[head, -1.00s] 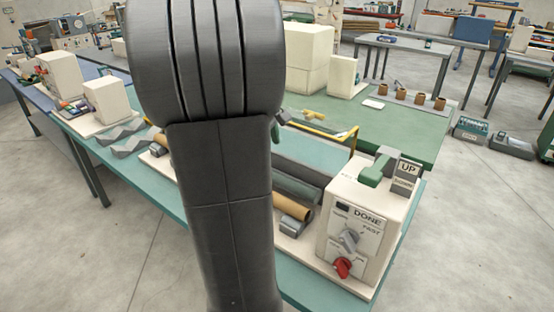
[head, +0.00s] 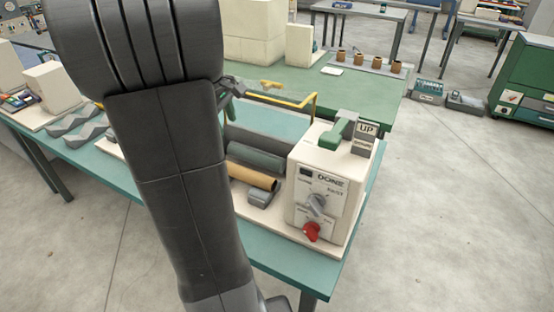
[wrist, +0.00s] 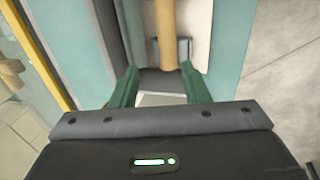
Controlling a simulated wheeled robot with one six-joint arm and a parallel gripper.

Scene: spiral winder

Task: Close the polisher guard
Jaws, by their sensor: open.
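The polisher is a cream machine (head: 321,190) with a DONE display, a grey knob and a red knob (head: 311,231). A yellow bar frame (head: 290,102), seemingly the guard, stands raised behind its rollers (head: 256,158). A sign (head: 366,131) on top reads UP. In the wrist view the yellow bar (wrist: 38,55) runs along the left edge. My gripper (wrist: 160,88) is open, its two green fingers apart and nothing held. A brown tube (wrist: 166,32) and a grey block (wrist: 180,50) lie beyond the fingertips. My arm hides most of the gripper in the head view.
A green lever (head: 338,132) sits on the machine's top beside the sign. Grey zigzag pieces (head: 78,125) and cream blocks stand on the teal bench (head: 265,262) to the left. A green table (head: 380,98) lies behind.

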